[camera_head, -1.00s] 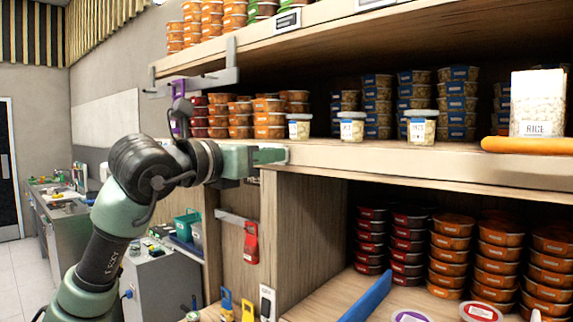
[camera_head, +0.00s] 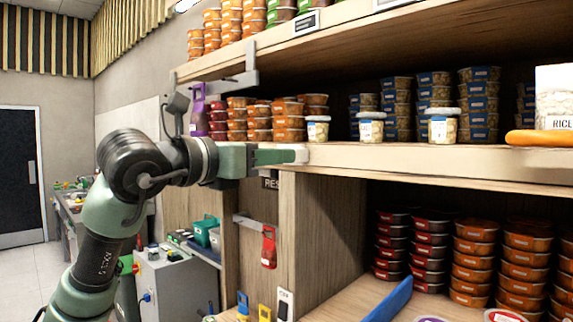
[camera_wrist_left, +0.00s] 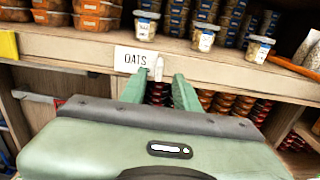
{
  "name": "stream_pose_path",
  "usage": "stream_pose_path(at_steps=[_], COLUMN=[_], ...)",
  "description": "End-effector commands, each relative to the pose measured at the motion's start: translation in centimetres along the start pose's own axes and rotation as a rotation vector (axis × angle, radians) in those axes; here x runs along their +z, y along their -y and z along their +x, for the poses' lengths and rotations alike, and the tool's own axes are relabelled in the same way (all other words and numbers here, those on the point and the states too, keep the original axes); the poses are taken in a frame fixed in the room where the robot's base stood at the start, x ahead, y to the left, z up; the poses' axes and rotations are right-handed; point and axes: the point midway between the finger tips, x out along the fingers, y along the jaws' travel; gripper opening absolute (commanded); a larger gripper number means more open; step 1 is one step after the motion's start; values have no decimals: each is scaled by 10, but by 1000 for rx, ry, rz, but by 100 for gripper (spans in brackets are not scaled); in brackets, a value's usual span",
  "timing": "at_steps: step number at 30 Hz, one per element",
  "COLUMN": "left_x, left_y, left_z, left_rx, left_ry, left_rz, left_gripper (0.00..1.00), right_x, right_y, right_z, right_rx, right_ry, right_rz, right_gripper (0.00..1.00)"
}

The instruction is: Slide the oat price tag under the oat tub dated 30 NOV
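The white OATS price tag (camera_wrist_left: 132,60) is on the front edge of the middle shelf in the left wrist view. In the head view its pale end (camera_head: 302,153) shows at my left gripper's tip. My left gripper (camera_head: 290,156) is at the shelf edge. In the wrist view its two green fingers (camera_wrist_left: 158,88) stand apart, the left one beside the tag's right end. My right gripper is out of view.
Stacked orange tubs (camera_head: 289,122) and blue-labelled tubs (camera_head: 433,92) fill the shelf behind. An orange bar (camera_head: 540,138) and a rice container (camera_head: 556,95) are at the right. A metal bracket (camera_head: 222,86) projects at the shelf's left end. Red and orange tubs (camera_head: 430,258) fill the lower shelf.

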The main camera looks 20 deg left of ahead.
Motion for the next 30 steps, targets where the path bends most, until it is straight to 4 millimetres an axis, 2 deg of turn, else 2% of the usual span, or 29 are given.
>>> stream_pose_path(at_steps=[1, 3, 9, 25, 28, 30], left_x=[-4, -3, -1, -2, -12, -27], left_y=[0, 0, 0, 2, 20, 47], left_z=[-10, -20, -35, -34, -24, -13], left_rx=[1, 2, 0, -9, -81, -193], left_ry=[3, 1, -1, -1, 1, 11], left_rz=[3, 1, 0, -1, -13, -39], left_gripper=[31, 31, 31, 31, 31, 31], right_x=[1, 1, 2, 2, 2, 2], right_y=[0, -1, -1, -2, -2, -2], right_z=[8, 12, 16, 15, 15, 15], right_rx=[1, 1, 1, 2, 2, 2], right_ry=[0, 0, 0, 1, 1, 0], right_rz=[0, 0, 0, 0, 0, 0], right_gripper=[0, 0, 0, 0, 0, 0])
